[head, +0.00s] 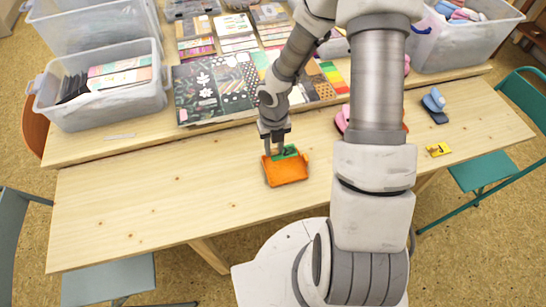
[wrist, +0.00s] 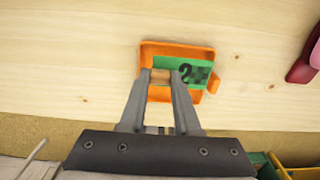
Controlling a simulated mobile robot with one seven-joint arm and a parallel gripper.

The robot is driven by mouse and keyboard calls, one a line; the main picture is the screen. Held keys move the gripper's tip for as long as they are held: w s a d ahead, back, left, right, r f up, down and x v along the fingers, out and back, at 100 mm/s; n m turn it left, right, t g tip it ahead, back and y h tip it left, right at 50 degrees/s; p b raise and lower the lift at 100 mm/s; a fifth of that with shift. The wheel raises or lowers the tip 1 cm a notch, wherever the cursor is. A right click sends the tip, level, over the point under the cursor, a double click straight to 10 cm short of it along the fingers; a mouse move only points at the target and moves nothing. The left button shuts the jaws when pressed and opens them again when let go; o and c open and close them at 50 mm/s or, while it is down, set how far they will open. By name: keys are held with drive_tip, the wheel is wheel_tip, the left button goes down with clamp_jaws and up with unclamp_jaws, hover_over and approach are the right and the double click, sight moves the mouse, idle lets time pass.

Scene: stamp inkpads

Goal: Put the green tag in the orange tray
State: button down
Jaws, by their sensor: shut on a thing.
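The green tag (wrist: 194,73) shows a black numeral 2 and a dark checked patch. In the wrist view it lies over the orange tray (wrist: 151,49), overlapping its inside. My gripper (wrist: 161,75) is shut on the tag's edge, with its fingertips over the tray. In the head view the gripper (head: 273,150) points down at the back part of the orange tray (head: 288,172), and the green tag (head: 285,153) shows beside the fingers at the tray's back edge. I cannot tell whether the tag touches the tray floor.
A yellow tag (head: 438,149) lies on the right of the table (head: 150,200). A blue stamp-like item (head: 434,103) stands behind it, and pink items (head: 342,118) are partly hidden by my arm. Notebooks (head: 215,90) and clear bins (head: 105,100) fill the back. The table's left front is clear.

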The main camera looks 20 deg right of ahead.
sight(273, 155)
drive_tip(key=shift+a+f+b, duration=0.15)
drive_tip(key=shift+f+b, duration=0.55)
drive_tip(key=shift+f, duration=1.4)
drive_tip(key=shift+f, duration=0.15)
drive_tip(key=c, duration=0.6)
unclamp_jaws()
wheel_tip(273, 155, up, 12)
drive_tip(key=p, duration=0.4)
drive_tip(key=shift+r, duration=0.2)
